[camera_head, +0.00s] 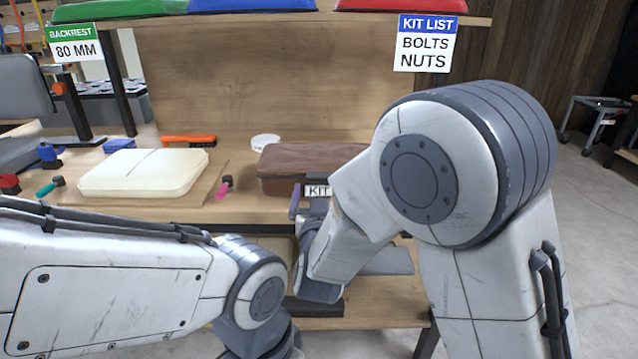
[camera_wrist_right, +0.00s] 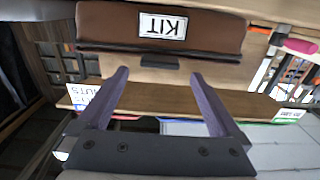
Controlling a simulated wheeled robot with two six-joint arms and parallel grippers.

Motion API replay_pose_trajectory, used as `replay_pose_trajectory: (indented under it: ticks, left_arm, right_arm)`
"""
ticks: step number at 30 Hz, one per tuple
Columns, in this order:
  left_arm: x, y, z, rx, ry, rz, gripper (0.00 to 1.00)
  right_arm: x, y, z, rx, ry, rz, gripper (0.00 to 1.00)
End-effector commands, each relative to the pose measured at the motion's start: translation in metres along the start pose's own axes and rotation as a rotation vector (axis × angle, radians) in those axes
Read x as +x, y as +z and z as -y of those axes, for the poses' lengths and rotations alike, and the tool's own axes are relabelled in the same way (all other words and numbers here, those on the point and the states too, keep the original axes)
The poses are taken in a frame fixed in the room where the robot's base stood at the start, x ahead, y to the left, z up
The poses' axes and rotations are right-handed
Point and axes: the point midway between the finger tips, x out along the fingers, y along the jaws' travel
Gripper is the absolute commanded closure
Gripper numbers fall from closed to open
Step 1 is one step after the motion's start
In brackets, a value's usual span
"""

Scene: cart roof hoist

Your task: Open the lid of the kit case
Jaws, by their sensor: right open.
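The kit case (camera_head: 280,187) is a brown box on the bench with a white KIT label on its front. Its brown lid (camera_head: 310,155) lies shut on top. In the right wrist view, which is upside down, the case (camera_wrist_right: 105,27) shows its front, a dark rim along the lid edge and a small dark tab (camera_wrist_right: 160,62). My right gripper (camera_head: 308,203) is just in front of the case. Its two purple fingers are open and empty in the wrist view (camera_wrist_right: 158,76), with the tab between and just beyond their tips. My left gripper is not visible; only my left arm shows.
A cream case (camera_head: 143,172) lies on a board to the left. A pink-handled tool (camera_head: 224,188), an orange brush (camera_head: 188,140) and a white round item (camera_head: 265,142) lie near the kit case. A shelf with coloured bins (camera_head: 250,5) overhangs the back of the bench.

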Motion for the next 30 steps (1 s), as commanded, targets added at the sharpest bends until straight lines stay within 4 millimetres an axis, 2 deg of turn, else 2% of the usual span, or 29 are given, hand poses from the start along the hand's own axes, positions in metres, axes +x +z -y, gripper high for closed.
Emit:
replay_pose_trajectory:
  ticks: [3,9,19,23,24,27,30]
  left_arm:
    - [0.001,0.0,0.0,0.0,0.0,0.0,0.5]
    - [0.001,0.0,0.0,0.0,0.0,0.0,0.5]
    - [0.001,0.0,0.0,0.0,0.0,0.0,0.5]
    - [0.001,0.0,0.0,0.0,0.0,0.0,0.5]
    - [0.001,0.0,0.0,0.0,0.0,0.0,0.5]
    - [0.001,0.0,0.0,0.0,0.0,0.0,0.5]
    - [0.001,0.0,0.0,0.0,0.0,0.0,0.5]
  right_arm:
    - [0.021,0.001,-0.001,0.001,0.002,0.0,0.0]
    - [0.04,0.001,0.0,0.001,0.0,0.001,0.0]
    - [0.043,0.0,0.0,0.0,-0.002,0.001,0.0]
    - [0.043,0.0,0.0,0.0,-0.002,0.001,0.5]
    - [0.043,0.0,0.0,0.0,-0.002,0.001,0.65]
    - [0.043,0.0,0.0,0.0,-0.002,0.001,1.0]
    - [0.043,0.0,0.0,0.0,-0.002,0.001,1.0]
